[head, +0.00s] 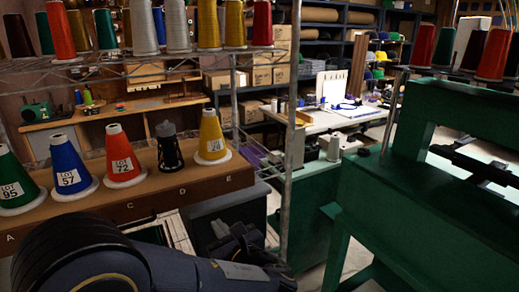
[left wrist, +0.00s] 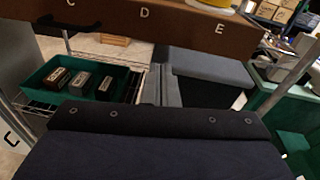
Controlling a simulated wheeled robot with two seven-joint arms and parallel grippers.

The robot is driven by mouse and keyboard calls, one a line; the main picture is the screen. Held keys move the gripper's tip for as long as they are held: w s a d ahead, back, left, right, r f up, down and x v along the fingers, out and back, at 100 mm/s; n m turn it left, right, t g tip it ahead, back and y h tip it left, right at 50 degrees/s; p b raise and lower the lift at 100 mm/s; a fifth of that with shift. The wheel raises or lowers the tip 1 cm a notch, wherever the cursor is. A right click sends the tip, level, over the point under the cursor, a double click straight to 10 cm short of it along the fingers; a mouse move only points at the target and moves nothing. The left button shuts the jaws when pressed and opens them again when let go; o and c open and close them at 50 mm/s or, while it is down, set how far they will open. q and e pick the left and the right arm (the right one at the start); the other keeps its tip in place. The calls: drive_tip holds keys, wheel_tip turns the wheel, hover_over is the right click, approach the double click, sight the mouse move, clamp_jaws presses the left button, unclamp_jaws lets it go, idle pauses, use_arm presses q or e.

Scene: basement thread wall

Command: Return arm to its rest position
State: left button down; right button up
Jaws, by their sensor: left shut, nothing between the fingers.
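My left arm (head: 110,262) comes in low from the left and reaches across the bottom of the head view. My left gripper (head: 240,240) is at its far end, dark and partly hidden by the arm. It is shut and empty, below and in front of the wooden ledge (head: 130,196) and apart from the cones. My right gripper is not in view.
On the ledge stand green (head: 14,182), blue (head: 70,168), red (head: 121,158) and yellow (head: 212,138) cones and a black spool (head: 168,148). A green machine (head: 400,215) stands right. The left wrist view shows a green tray (left wrist: 85,72) with dark blocks under the ledge.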

use_arm(q)
drive_tip(key=s+a+f+n+g+h+p, duration=0.35)
drive_tip(key=s+a+n+g, duration=0.65)
drive_tip(key=s+a+n, duration=0.45)
drive_tip(key=s+d+r+n+t+h+p, duration=0.2)
drive_tip(key=s+d+n+h, duration=0.3)
drive_tip(key=s+n+h, duration=0.5)
drive_tip(key=shift+s+d+r+n, duration=0.2)
drive_tip(key=shift+s+r+n, duration=0.6)
drive_tip(key=shift+n, duration=1.65)
drive_tip(key=shift+s+f, duration=0.3)
